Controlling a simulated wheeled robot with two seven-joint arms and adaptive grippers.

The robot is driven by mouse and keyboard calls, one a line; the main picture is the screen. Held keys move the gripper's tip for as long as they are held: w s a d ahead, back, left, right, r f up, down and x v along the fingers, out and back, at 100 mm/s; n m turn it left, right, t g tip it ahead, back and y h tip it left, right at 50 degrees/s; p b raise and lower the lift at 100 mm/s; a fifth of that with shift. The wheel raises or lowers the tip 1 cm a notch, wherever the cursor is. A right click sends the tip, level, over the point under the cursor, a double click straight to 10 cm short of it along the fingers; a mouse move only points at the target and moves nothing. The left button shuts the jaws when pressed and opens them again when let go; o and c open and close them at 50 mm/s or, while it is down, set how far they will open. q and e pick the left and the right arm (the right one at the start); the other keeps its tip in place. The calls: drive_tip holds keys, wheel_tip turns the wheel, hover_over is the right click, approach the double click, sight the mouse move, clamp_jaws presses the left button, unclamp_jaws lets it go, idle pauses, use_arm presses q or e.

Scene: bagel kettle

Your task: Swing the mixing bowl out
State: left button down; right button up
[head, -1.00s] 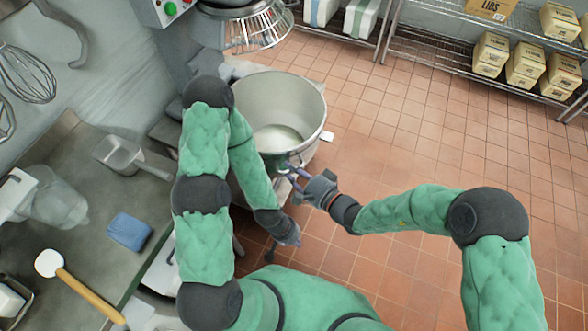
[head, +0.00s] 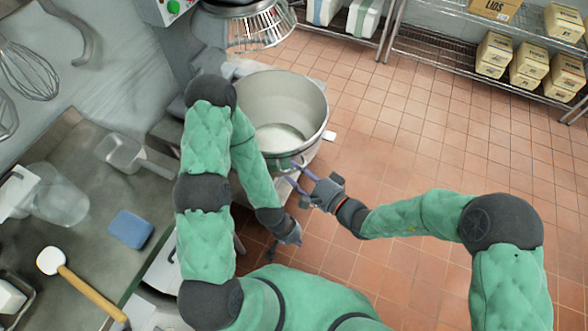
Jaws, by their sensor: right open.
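The large metal mixing bowl (head: 300,97) stands out in front of the mixer, with a little pale content at its bottom. The mixer's wire guard (head: 262,28) is above and behind it. My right gripper (head: 302,177) is open at the bowl's near right side, its fingers pointing at the wall. Whether a finger touches the bowl is too small to tell. My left gripper (head: 272,250) hangs low in front of the bowl, below my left forearm, pointing down. My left arm hides the bowl's left side.
A steel counter (head: 85,235) on the left holds a scoop (head: 135,155), a blue sponge (head: 131,229), a clear jug (head: 60,198) and a spatula (head: 85,290). Wire shelves (head: 440,50) with boxes line the back. The tiled floor (head: 420,150) on the right is clear.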

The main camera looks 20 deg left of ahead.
drive_tip(key=v, duration=1)
drive_tip(key=shift+s+f, duration=0.1)
drive_tip(key=s+d+f+n+g+h, duration=0.1)
drive_tip(key=s+d+f+g+h, duration=0.2)
drive_tip(key=s+f+g, duration=0.3)
drive_tip(key=s+d+f+n+g+h, duration=0.1)
drive_tip(key=s+d+f+g+h, duration=0.25)
drive_tip(key=s+f, duration=0.35)
drive_tip(key=d+f+h, duration=0.3)
drive_tip(key=d+f, duration=0.3)
drive_tip(key=w+d+f+n+t+h, duration=0.1)
drive_tip(key=w+f+t, duration=0.2)
drive_tip(key=w+f, duration=0.2)
drive_tip(key=shift+w+d+f+p, duration=0.35)
drive_tip(key=shift+w+d, duration=0.05)
drive_tip(key=shift+w, duration=0.05)
drive_tip(key=shift+h, duration=0.25)
drive_tip(key=shift+c, duration=0.5)
